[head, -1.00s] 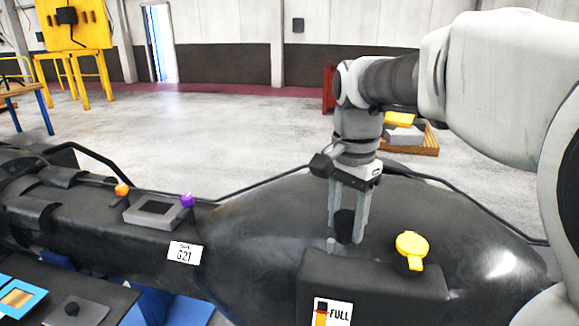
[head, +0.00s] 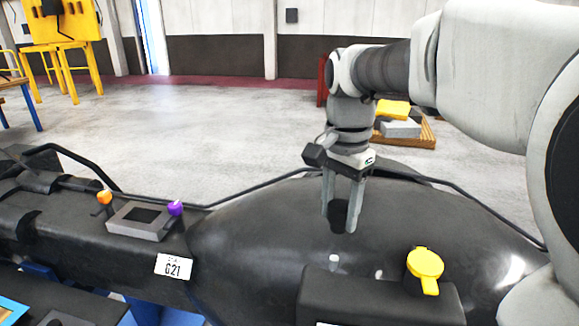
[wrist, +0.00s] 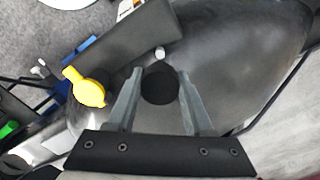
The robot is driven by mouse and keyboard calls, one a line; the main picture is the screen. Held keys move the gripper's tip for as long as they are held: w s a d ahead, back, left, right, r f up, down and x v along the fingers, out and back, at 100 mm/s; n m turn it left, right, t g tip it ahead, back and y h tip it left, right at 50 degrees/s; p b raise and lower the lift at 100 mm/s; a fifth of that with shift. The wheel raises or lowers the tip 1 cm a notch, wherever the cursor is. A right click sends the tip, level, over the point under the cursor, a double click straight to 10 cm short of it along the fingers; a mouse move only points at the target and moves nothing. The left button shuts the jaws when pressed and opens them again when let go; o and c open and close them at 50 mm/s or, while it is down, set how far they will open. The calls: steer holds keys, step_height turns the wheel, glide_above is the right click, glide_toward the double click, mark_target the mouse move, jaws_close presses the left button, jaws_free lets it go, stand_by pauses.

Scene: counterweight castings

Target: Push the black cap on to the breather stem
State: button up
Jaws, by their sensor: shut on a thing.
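My gripper (head: 342,205) is shut on the black cap (head: 338,216), which sits between the fingertips. The wrist view also shows the cap (wrist: 159,86) as a dark disc between the two fingers. The breather stem (head: 334,262), a short pale peg, stands beside the black block on the dark casting. In the head view the cap is above the stem with a clear gap between them. In the wrist view the stem (wrist: 159,52) shows just beyond the cap, not covered by it.
A yellow flip cap (head: 425,265) sits on the black block (head: 375,303) right of the stem. A dark hose (head: 262,189) runs behind the casting (head: 250,225). A grey frame with orange and purple knobs (head: 140,220) is at left. The space around the held cap looks clear.

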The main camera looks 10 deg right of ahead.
steer(key=b, duration=0.4)
glide_above(334, 258)
steer(key=shift+f, duration=2.9)
steer(key=shift+f+b, duration=1.05)
steer(key=shift+f, duration=0.75)
steer(key=o, duration=1.2)
steer(key=shift+r, duration=0.1)
step_height(334, 258, up, 17)
steer(key=shift+r+p, duration=0.2)
steer(key=shift+p, duration=0.65)
